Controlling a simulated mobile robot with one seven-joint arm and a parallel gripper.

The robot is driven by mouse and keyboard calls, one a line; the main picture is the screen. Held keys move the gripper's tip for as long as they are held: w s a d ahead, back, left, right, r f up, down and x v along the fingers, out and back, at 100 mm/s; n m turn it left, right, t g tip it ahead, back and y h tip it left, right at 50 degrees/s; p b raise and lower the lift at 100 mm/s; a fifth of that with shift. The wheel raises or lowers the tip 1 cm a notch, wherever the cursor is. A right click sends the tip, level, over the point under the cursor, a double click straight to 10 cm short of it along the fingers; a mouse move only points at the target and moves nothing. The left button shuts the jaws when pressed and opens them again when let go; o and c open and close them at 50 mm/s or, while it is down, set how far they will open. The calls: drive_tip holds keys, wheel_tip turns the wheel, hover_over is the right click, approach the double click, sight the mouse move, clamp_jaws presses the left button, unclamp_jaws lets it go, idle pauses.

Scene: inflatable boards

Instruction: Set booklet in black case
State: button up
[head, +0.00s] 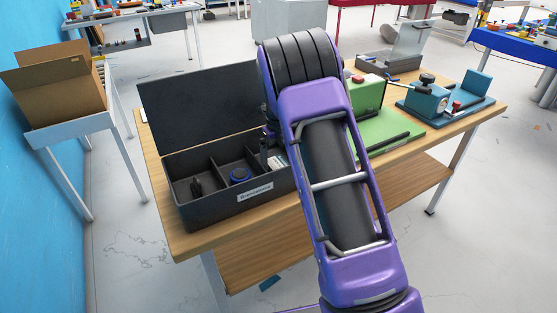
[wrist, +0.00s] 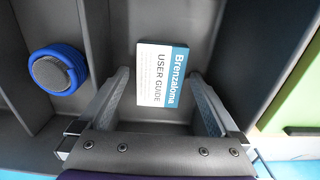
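The black case (head: 205,213) stands open on the wooden table, its lid (head: 195,100) raised at the back. Dividers split it into compartments. The booklet, a small white and blue user guide (wrist: 163,62), lies in the right compartment in the wrist view. A bit of it shows in the head view (head: 280,161). My gripper (wrist: 160,78) is open above that compartment, one finger on each side of the booklet with gaps between. The fingers do not appear to touch it. My arm hides much of the case's right end in the head view.
A round blue speaker-like object (wrist: 57,70) sits in the middle compartment and a dark item (head: 196,187) in the left one. A green device (head: 370,95) and a teal fixture (head: 425,100) stand right of the case. A cardboard box (head: 60,85) is at left.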

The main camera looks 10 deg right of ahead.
sight(278, 164)
drive_tip(key=shift+r, duration=0.15)
wheel_tip(278, 164, up, 12)
drive_tip(key=p, duration=0.1)
drive_tip(key=shift+p, duration=0.3)
drive_tip(key=shift+r, duration=0.1)
